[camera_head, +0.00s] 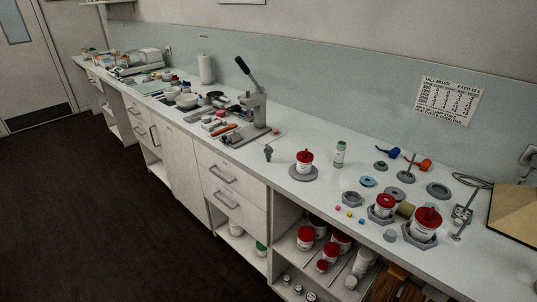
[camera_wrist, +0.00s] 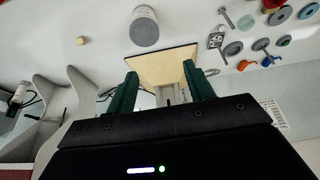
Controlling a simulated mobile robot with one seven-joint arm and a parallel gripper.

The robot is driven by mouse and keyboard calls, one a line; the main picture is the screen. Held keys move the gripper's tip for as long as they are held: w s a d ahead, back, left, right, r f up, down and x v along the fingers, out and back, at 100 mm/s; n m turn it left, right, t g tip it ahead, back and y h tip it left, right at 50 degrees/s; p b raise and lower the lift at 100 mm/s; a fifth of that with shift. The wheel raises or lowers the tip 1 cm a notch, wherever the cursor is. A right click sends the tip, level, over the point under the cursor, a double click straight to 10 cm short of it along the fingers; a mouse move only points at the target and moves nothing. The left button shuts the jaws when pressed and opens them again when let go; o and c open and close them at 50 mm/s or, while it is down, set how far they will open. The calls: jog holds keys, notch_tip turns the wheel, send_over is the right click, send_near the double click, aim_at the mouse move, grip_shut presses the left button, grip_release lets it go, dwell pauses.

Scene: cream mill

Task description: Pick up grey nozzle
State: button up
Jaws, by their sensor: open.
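In the head view a small dark grey, narrow-stemmed piece (camera_head: 267,152) is on the white counter, between the lever press and a red-lidded jar. It looks like the grey nozzle, but it is too small to be sure. A small grey piece (camera_head: 390,235) lies near the counter's front edge at right; I cannot tell its kind. My gripper (camera_wrist: 160,69) shows only in the wrist view, with its two green fingers apart and nothing between them. Beyond them is a tan board (camera_wrist: 162,62). I cannot pick out the nozzle in the wrist view.
The lever press (camera_head: 252,112) stands left of the dark grey piece. A red-lidded jar (camera_head: 305,162) on a grey disc is to its right. Grey rings, jars and tools crowd the right end of the counter (camera_head: 330,190). A grey cylinder (camera_wrist: 144,28) shows in the wrist view.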

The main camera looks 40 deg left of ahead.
jog(key=w+a+r+n+y, duration=0.1)
jog(key=w+a+r+n, duration=0.15)
jog(key=w+a, duration=0.55)
jog(key=w+a+r+n, duration=0.2)
jog(key=w+a+r, duration=0.2)
jog(key=w+a, duration=0.5)
jog(key=w+a+f+n+g+y, duration=0.1)
jog(key=w+a+n, duration=0.15)
jog(key=a, duration=1.05)
jog(key=w+a+f+n+y, duration=0.15)
jog(key=w+a, duration=0.25)
jog(key=a, duration=0.9)
jog(key=n+g, duration=0.3)
jog(key=n, duration=0.4)
send_near(269, 146)
jog(key=f, duration=0.1)
jog(key=shift+y, duration=0.45)
jog(key=x, duration=0.5)
jog(key=shift+s+d+f, duration=0.1)
jog(key=shift+d, duration=0.15)
jog(key=shift+w+x, duration=0.1)
jog(key=shift+x, duration=1.3)
jog(key=shift+w+x, duration=0.15)
jog(key=shift+x, duration=1.25)
jog(key=c, duration=0.8)
